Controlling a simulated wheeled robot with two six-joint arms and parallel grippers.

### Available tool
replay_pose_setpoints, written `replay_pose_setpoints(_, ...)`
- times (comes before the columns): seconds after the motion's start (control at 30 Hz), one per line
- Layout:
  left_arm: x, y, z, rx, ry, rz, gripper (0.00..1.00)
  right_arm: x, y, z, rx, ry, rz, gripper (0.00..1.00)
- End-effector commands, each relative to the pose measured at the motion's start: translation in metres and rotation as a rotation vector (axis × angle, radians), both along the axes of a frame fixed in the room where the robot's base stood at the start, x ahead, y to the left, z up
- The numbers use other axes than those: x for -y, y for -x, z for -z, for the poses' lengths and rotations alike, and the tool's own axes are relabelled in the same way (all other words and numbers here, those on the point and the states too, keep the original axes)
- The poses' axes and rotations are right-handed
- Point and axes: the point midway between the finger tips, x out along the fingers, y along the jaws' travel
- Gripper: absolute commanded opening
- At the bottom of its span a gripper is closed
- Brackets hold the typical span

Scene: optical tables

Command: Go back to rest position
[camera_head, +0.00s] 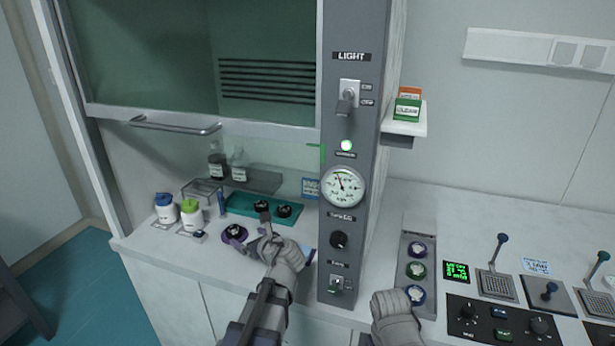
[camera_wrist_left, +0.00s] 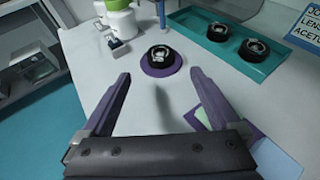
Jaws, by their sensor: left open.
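My left gripper (camera_head: 247,228) is open and empty above the white worktop, in front of the fume hood. In the left wrist view its two purple-grey fingers are spread wide (camera_wrist_left: 158,76). A black round optic mount on a purple round pad (camera_wrist_left: 161,66) lies just beyond the fingertips, apart from them; it also shows in the head view (camera_head: 234,233). My right arm's grey wrist (camera_head: 395,312) is at the bottom of the head view, in front of the panel of round mounts. Its fingers cannot be made out.
A teal tray (camera_head: 236,207) holds two black mounts. Capped white bottles (camera_head: 191,214) stand left of it. The grey column (camera_head: 347,238) with gauge and switches rises right of my left gripper. Control boxes with levers (camera_head: 497,286) fill the right bench. The hood sash (camera_head: 190,122) hangs above.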

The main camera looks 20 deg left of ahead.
Motion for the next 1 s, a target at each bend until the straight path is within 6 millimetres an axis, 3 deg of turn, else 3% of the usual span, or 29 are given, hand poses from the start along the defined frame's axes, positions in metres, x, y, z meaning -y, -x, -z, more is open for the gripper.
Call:
replay_pose_setpoints(0.4, -0.056, -0.045, 0.032, 0.0, 0.0, -0.003, 0.96, 0.0, 0.0, 0.032, 0.0, 0.0, 0.0, 1.0)
replay_pose_setpoints(0.6, -0.074, -0.059, 0.041, 0.0, 0.001, -0.003, 0.96, 0.0, 0.0, 0.041, 0.0, 0.0, -0.001, 1.0)
replay_pose_setpoints(1.0, -0.079, -0.062, 0.044, 0.0, 0.0, 0.0, 0.96, 0.0, 0.0, 0.044, 0.0, 0.0, -0.001, 1.0)
